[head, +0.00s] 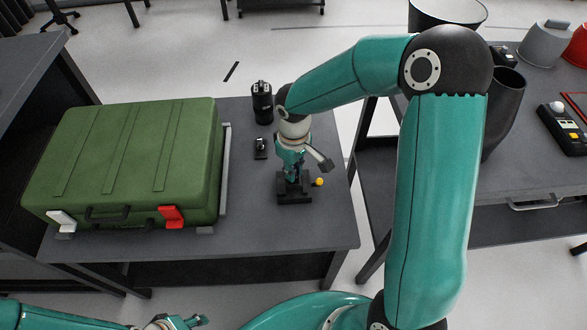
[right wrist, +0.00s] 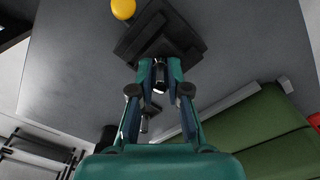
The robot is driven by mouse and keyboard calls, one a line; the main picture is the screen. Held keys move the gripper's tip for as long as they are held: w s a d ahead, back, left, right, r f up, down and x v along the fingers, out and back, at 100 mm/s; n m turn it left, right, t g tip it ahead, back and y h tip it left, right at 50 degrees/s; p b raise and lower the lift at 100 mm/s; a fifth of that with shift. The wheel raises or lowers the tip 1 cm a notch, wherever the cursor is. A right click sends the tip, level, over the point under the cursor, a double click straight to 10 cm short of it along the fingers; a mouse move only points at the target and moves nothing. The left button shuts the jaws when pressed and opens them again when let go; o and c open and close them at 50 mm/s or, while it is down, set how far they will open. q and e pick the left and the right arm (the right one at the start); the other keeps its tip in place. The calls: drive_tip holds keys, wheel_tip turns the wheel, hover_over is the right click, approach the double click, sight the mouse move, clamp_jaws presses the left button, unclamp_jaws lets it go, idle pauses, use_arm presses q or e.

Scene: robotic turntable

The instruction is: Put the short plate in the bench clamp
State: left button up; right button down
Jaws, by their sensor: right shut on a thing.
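The bench clamp (head: 294,195) is a dark block with a yellow knob (head: 319,182), standing near the right front of the dark table. In the right wrist view the clamp (right wrist: 150,38) lies just beyond the fingertips, with its yellow knob (right wrist: 123,8) at the top edge. My right gripper (head: 292,174) points down over the clamp. Its fingers (right wrist: 160,64) are shut on a small dark piece (right wrist: 159,76), apparently the short plate, mostly hidden between them. I cannot tell whether the plate touches the clamp. My left gripper (head: 182,322) is at the bottom edge, away from the table.
A large green case (head: 135,160) fills the table's left side. A black cylinder (head: 262,103) and a small black fixture (head: 261,149) stand behind the clamp. A second table (head: 525,190) is at the right. The table front beside the clamp is clear.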

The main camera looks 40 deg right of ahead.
drive_tip(key=shift+f+b, duration=1.05)
idle(0.4)
drive_tip(key=c, duration=1.1)
unclamp_jaws()
drive_tip(key=shift+o, duration=0.2)
drive_tip(key=shift+r, duration=0.1)
wheel_tip(320, 180, up, 12)
drive_tip(key=shift+f, duration=0.1)
